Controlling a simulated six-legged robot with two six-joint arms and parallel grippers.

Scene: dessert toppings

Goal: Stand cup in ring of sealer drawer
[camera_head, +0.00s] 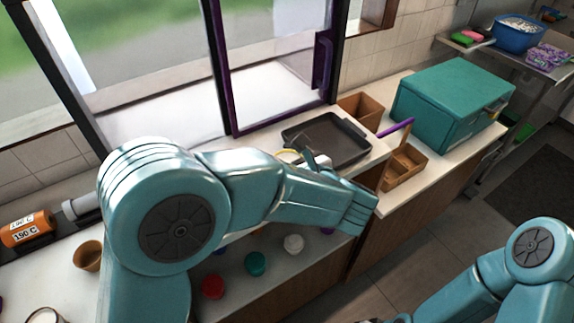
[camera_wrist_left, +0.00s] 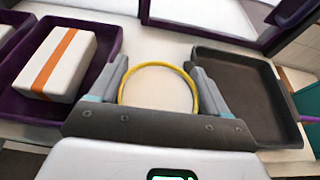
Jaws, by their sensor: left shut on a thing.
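My left gripper (camera_head: 304,158) is over the counter beside the dark tray, partly hidden by my own arm in the head view. In the left wrist view its two fingers (camera_wrist_left: 158,88) stand on either side of a round yellow rim with a pale inside. This appears to be the cup (camera_wrist_left: 158,64), and the gripper is shut on it. A bit of yellow and white also shows by the fingers in the head view. I cannot make out the sealer drawer or its ring. My right arm shows at the lower right, its gripper out of view.
A dark tray (camera_head: 350,151) lies right of the gripper. Beyond are a wooden box (camera_head: 405,173) and a teal case (camera_head: 450,97). An orange cylinder marked 190 C (camera_head: 27,229) and a brown cup (camera_head: 88,256) are at left. The wrist view shows a white box with an orange stripe (camera_wrist_left: 74,72).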

